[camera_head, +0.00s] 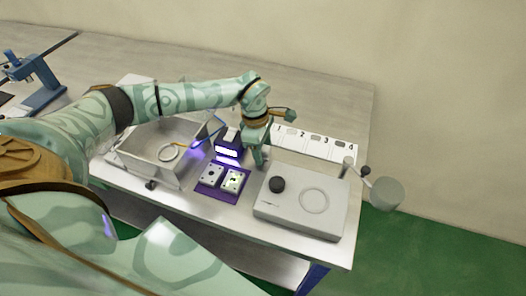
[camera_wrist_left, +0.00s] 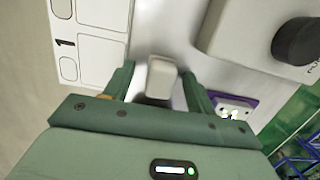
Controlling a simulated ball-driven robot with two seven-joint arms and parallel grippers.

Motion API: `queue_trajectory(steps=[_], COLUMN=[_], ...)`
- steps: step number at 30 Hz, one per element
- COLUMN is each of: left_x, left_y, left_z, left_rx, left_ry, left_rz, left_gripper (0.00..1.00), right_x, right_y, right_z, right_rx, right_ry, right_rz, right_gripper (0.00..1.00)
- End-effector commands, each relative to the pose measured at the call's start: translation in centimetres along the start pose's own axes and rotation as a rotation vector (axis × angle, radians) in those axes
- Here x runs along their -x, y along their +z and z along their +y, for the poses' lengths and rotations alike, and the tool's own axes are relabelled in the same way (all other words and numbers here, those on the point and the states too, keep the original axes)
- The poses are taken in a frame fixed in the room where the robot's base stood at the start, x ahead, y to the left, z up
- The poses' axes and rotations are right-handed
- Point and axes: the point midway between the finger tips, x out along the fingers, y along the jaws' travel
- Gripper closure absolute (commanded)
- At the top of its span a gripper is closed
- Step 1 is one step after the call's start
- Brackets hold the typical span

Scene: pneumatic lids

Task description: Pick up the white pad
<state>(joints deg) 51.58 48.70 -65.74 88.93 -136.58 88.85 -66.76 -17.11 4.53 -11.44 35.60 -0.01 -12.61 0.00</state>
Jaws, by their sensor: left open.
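The white pad (camera_wrist_left: 162,72) shows in the left wrist view as a small white block with rounded corners, between my left gripper's two fingers. My left gripper (camera_wrist_left: 158,84) is open, with one green finger on each side of the pad and visible gaps between. I cannot tell how far the fingertips are above or below the pad's top. In the head view my left gripper (camera_head: 258,156) points down at the table beside the dark device; the pad is not clearly visible there. My right gripper is not in view.
A grey box with a black knob (camera_head: 277,184) stands right of the gripper. A numbered white strip (camera_head: 315,143) lies behind. A dark device with a lit front (camera_head: 228,150), a purple mat (camera_head: 208,190) with two white plates, and a metal bin (camera_head: 150,170) are left.

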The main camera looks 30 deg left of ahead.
Motion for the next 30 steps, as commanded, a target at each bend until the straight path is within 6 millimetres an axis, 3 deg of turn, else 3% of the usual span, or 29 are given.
queue_trajectory(steps=[6,11,23,29,30], left_x=[0.0,0.0,0.6,3.4,4.2], left_y=[0.0,0.0,0.1,0.5,0.4], left_z=[0.0,0.0,0.1,0.1,-0.5], left_rx=[0.0,0.0,-0.001,-0.001,-0.002], left_ry=[0.001,0.001,0.002,0.006,0.004], left_rz=[-0.001,-0.001,-0.002,-0.002,-0.001], left_gripper=[0.46,0.91,0.93,0.93,0.93], right_x=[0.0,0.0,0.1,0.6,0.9], right_y=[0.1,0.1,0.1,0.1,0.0], right_z=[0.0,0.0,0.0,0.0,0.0], right_rx=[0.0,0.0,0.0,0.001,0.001], right_ry=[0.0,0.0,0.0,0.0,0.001], right_rz=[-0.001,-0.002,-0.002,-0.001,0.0], right_gripper=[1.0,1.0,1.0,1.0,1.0])
